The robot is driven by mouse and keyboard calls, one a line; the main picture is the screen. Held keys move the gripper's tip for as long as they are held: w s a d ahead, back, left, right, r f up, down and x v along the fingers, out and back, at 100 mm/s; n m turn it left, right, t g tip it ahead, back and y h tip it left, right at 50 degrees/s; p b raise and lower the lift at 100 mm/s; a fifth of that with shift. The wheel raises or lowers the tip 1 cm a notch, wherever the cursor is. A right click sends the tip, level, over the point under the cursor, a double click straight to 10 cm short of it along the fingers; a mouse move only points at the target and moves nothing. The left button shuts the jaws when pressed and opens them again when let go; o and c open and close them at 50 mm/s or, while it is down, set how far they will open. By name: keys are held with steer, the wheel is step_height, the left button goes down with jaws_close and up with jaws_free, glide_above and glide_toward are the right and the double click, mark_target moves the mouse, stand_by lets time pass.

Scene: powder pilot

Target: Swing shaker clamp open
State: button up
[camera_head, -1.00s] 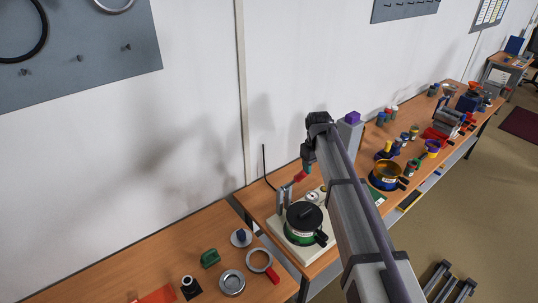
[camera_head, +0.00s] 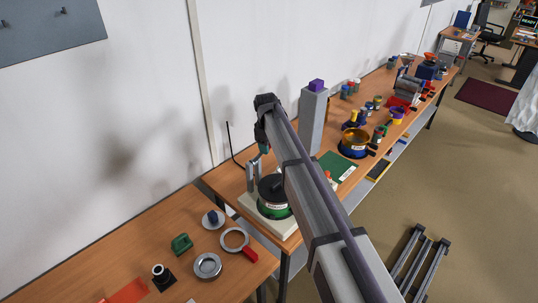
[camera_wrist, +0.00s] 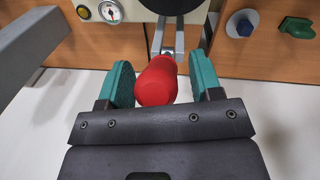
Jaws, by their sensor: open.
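The shaker has a cream base (camera_head: 284,224) and carries a green pot with a black lid (camera_head: 272,188). Its grey clamp uprights (camera_head: 252,177) stand at the pot's back left. In the wrist view the clamp's red handle (camera_wrist: 156,84) ends a grey bracket (camera_wrist: 168,38). My gripper (camera_wrist: 161,62) has its teal fingers open on both sides of this handle, with a gap visible on each side. In the head view my gripper (camera_head: 263,149) is above and behind the pot, and my arm hides part of the shaker.
A pressure gauge (camera_wrist: 109,11) is beside the bracket. A grey post with a purple top (camera_head: 313,115) stands right of my arm. The left table holds a green part (camera_head: 182,243), a blue knob on a disc (camera_head: 213,219) and a red-handled ring (camera_head: 236,239). The white wall is close behind.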

jaws_close()
stand_by(0.6)
